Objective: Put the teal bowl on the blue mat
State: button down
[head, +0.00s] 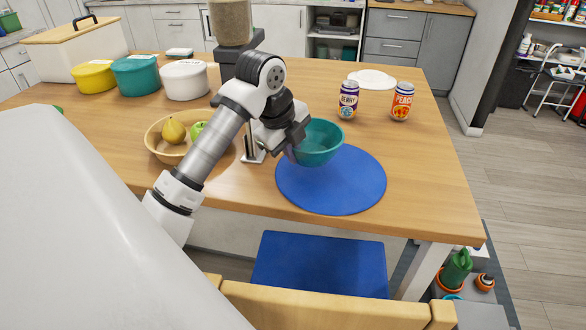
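The teal bowl (322,150) is in the middle of the head view, over the far part of the round blue mat (331,190). The mat lies flat near the table's front edge, and its near part is bare. My gripper (292,152) is at the bowl's left side and looks shut on its rim. The fingertips are partly hidden by the gripper body and the bowl. I cannot tell whether the bowl's base touches the mat or hangs just above it.
A wooden bowl with fruit (160,150) stands left of my arm. Berry (348,106) and peach (401,107) cans stand behind the mat, with a white plate (372,79) farther back. Yellow (94,77), teal (136,76) and white (184,80) containers stand at the back left. The table's right side is clear.

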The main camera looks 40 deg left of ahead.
jog(key=shift+f+b, duration=1)
jog(key=shift+f, duration=1.05)
jog(key=shift+f, duration=0.2)
jog(key=c, duration=1.6)
grip_release()
jog(key=shift+c, duration=0.2)
jog(key=shift+r, duration=0.15)
jog(key=b+v, duration=0.1)
jog(key=v, duration=1.1)
